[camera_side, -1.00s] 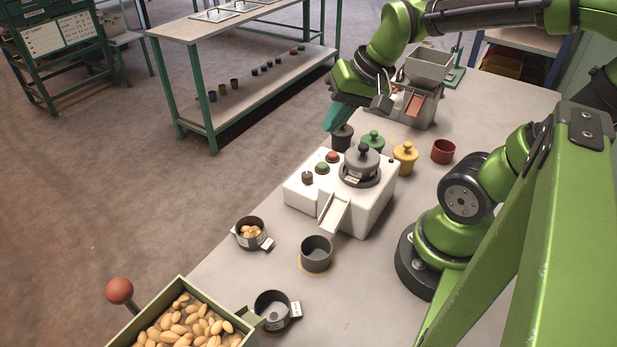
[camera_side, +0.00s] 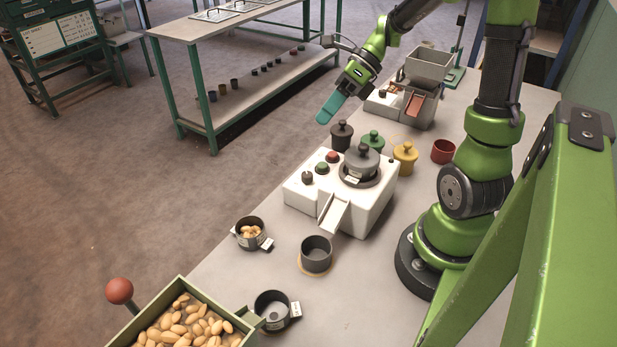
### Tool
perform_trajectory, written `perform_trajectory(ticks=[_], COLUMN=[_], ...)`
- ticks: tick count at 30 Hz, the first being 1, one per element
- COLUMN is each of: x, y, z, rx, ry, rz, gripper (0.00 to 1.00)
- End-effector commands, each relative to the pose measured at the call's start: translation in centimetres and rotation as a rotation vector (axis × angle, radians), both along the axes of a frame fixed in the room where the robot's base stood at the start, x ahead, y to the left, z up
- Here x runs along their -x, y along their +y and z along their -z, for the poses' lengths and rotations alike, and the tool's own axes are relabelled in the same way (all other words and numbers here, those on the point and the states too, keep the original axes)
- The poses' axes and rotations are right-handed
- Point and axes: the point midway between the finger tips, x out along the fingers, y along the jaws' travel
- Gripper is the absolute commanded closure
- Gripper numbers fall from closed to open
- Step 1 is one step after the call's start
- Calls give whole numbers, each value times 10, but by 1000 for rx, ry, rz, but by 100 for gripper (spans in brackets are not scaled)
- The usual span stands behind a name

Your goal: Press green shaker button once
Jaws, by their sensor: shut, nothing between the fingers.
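The shaker is a white box (camera_side: 374,212) on the bench, with a grey lidded cup (camera_side: 362,161) on top and a chute at the front. Its green button (camera_side: 322,168) sits on the top face, between a red button (camera_side: 332,156) and a dark knob (camera_side: 307,178). My gripper (camera_side: 327,115) is shut and empty, with teal fingers pointing down and left. It hangs in the air above and behind the buttons in the picture, apart from them. All the buttons are in plain view.
A red cup (camera_side: 443,151) stands to the right. An empty grey cup (camera_side: 316,254) is below the chute. A nut hopper (camera_side: 190,325) is at the front.

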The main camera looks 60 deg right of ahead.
Motion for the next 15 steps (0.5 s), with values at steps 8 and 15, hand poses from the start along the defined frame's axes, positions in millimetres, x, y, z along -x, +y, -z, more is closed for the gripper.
perform_trajectory(ticks=[8, 15], x=[0, 1], y=[0, 0], z=[4, 30], rx=[1, 0], ry=[0, 3], rz=[-2, -3], gripper=[100, 100])
